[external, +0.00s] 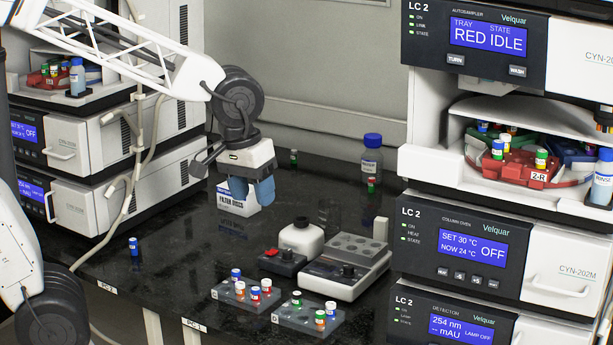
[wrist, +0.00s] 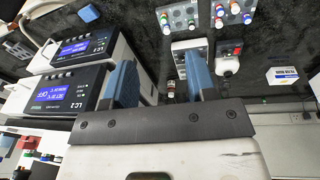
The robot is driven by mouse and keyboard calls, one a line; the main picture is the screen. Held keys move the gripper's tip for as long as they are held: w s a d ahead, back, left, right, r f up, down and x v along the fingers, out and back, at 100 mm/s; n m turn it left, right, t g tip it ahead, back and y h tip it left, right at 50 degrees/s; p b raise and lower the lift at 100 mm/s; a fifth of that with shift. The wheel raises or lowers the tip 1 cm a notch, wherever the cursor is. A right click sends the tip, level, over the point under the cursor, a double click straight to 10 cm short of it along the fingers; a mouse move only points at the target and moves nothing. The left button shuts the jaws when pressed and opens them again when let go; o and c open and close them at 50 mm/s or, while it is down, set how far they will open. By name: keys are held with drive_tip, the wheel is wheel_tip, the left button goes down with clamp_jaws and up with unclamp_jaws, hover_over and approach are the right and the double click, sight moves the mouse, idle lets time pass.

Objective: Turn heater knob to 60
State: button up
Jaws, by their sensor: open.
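The block also shows in the wrist view (wrist: 184,46), partly hidden behind a finger. My gripper (external: 251,190) has blue fingers, is open and empty, and hangs above the bench, up and left of the heater block. It also shows in the wrist view (wrist: 160,85). Nothing touches the knob.
A small dark box with a red switch (external: 283,261) and a white round bottle (external: 301,238) stand left of the heater. Vial racks (external: 246,297) (external: 306,317) sit in front. A filter disc box (external: 238,207) is below my gripper. The column oven (external: 460,255) stands right.

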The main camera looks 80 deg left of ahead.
drive_tip(key=w+a+f+n, duration=0.3)
drive_tip(key=w+a+n, duration=0.15)
drive_tip(key=w, duration=0.35)
drive_tip(key=n+g, duration=0.2)
drive_tip(key=n, duration=1.5)
hover_over(349, 266)
wheel_tip(349, 266, down, 18)
drive_tip(key=shift+r, duration=0.15)
drive_tip(key=shift+a+f+n, duration=0.15)
drive_tip(key=shift+f+n, duration=0.1)
drive_tip(key=shift+f, duration=3.9)
drive_tip(key=shift+c, duration=0.2)
